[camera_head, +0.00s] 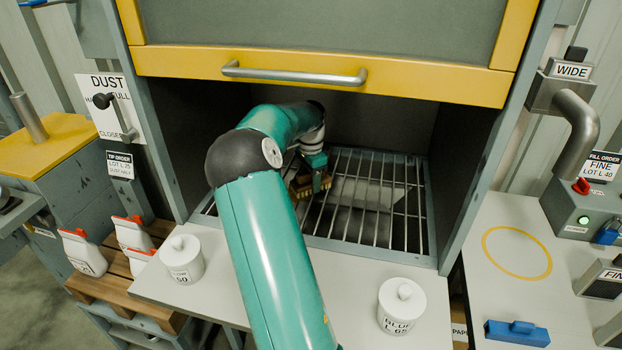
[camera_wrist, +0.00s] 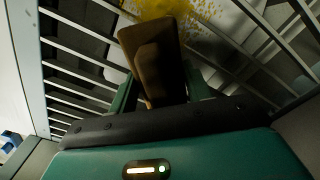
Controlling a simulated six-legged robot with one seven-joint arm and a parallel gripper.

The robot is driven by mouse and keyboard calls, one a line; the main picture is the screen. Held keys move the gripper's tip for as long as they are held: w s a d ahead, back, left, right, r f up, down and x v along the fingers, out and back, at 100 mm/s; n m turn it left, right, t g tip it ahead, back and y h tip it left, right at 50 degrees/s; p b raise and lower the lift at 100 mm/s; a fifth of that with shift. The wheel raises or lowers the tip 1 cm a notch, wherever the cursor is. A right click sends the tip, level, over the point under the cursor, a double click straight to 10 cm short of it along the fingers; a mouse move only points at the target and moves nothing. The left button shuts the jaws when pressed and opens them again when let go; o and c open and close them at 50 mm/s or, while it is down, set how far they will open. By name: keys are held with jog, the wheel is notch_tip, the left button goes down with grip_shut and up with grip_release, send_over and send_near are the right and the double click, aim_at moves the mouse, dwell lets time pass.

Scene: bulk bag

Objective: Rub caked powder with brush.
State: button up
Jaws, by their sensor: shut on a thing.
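My gripper (camera_wrist: 160,95) is shut on a brown wooden brush (camera_wrist: 153,45) inside the open booth. In the head view the brush (camera_head: 311,185) shows past my teal arm, its bristle end low over the left part of the metal grate (camera_head: 425,190). In the wrist view yellow caked powder (camera_wrist: 200,12) lies just beyond the brush, with scattered specks on its right. Whether the bristles touch the powder cannot be told. In the head view the powder is not clearly seen; my arm hides part of the grate.
The yellow-edged booth door (camera_head: 320,70) is raised above my arm. Booth walls stand close on both sides. Two white lidded jars, the left (camera_head: 182,260) and the right (camera_head: 401,306), stand on the front shelf. A blue block (camera_head: 517,333) lies on the right table.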

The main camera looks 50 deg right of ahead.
jog(key=shift+f, duration=1)
jog(key=shift+w+a+r, duration=0.1)
jog(key=shift+w+a, duration=0.2)
jog(key=shift+w, duration=0.45)
jog(key=shift+w+a+r, duration=0.1)
jog(key=shift+w+a, duration=0.15)
jog(key=shift+w, duration=0.45)
jog(key=shift+w+a+f, duration=0.1)
jog(key=shift+w+a, duration=0.15)
jog(key=shift+w, duration=0.35)
jog(key=shift+w+a+f, duration=0.1)
jog(key=shift+w+a, duration=0.2)
jog(key=shift+w, duration=0.3)
jog(key=shift+w+a, duration=0.25)
jog(key=shift+w, duration=0.35)
jog(key=shift+w+a, duration=0.35)
jog(key=shift+w, duration=0.45)
jog(key=shift+w+a, duration=0.3)
jog(key=shift+w, duration=0.45)
jog(key=shift+s+a, duration=0.2)
jog(key=shift+a, duration=0.35)
jog(key=shift+s+a+f, duration=0.1)
jog(key=shift+s+a, duration=0.25)
jog(key=shift+a, duration=0.2)
